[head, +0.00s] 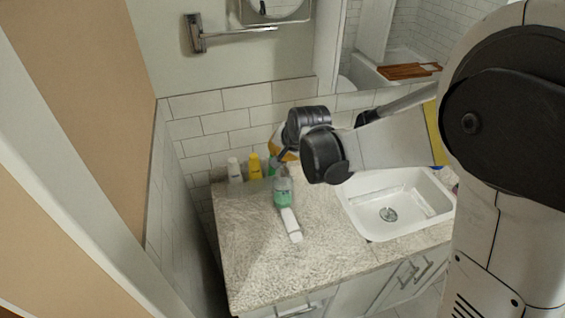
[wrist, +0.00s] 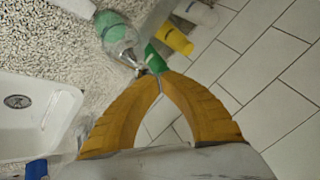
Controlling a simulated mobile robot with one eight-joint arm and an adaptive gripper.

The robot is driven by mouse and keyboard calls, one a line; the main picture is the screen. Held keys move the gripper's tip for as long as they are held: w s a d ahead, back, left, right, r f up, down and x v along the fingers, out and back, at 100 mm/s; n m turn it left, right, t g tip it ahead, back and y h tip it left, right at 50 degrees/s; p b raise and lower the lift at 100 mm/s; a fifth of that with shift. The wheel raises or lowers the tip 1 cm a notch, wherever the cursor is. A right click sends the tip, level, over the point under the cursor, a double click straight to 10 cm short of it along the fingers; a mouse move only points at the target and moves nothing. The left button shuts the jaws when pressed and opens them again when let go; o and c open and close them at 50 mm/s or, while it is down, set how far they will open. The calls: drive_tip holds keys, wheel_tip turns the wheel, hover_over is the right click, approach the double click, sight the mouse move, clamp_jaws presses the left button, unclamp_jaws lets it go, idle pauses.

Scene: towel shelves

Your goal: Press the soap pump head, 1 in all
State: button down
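The soap bottle (head: 283,198), clear with green liquid, stands upright on the counter left of the sink. In the wrist view the bottle (wrist: 115,32) is at upper left of my fingertips, with its pale pump top (wrist: 134,60) close to them. My gripper (wrist: 160,79) has its two yellow fingers brought together at the tips, with nothing visible between them. In the head view my gripper (head: 277,160) is just above and behind the bottle, partly hidden by my wrist. I cannot tell whether the fingertips touch the pump head.
A green bottle (wrist: 155,60), a yellow bottle (wrist: 175,39) and a white bottle (head: 234,170) stand by the tiled wall. A white tube (head: 291,224) lies in front of the soap bottle. The sink (head: 410,210) is to the right. The front left counter (head: 255,265) is clear.

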drive_tip(key=shift+f+b, duration=0.8)
drive_tip(key=shift+f, duration=0.15)
idle(1.0)
drive_tip(key=shift+r, duration=0.1)
drive_tip(key=shift+r+p, duration=1)
drive_tip(key=shift+r, duration=0.3)
drive_tip(key=shift+r+p, duration=1.85)
drive_tip(key=shift+r, duration=0.7)
